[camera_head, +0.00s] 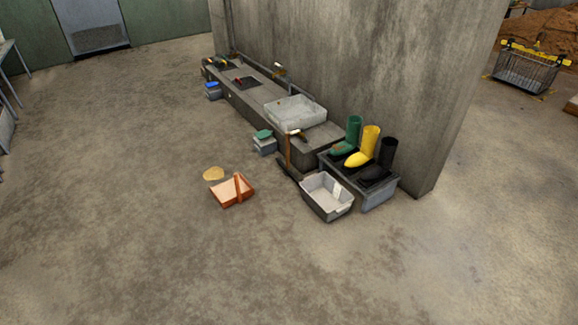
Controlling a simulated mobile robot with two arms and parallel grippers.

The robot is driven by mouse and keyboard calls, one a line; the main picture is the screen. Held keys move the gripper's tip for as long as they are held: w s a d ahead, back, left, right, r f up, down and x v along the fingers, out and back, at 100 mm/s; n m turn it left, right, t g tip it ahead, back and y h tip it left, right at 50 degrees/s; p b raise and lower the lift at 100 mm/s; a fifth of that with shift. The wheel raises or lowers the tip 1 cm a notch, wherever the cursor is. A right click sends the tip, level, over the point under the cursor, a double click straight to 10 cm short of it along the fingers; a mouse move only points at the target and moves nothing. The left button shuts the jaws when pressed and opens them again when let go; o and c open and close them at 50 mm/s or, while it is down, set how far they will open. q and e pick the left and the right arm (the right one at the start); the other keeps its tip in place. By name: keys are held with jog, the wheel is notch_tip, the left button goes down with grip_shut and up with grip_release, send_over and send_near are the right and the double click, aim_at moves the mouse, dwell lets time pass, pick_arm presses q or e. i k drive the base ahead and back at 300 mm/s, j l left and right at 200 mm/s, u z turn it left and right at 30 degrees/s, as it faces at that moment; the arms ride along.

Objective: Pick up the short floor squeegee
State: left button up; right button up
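A short brown upright piece (288,152) stands against the front of the low concrete ledge, between a small green-topped box and a grey tub. It may be the short floor squeegee, but it is too small to tell for sure. Its lower end is near a dark flat shape on the floor. Neither of my grippers is in view.
The grey tub (325,207) stands before a boot stand (378,193) with green, yellow and black boots. A white basin (294,115) sits on the ledge (250,103). Floor at left and front is clear.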

aim_at(288, 172)
jog(key=i+z, duration=0.1)
jog(key=i, duration=0.4)
jog(key=i+j+z, duration=0.1)
jog(key=i, duration=0.4)
jog(key=i+j+z, duration=0.1)
jog(key=i+j, duration=0.15)
jog(key=i, duration=0.3)
jog(key=i+j+z, duration=0.1)
jog(key=i, duration=0.4)
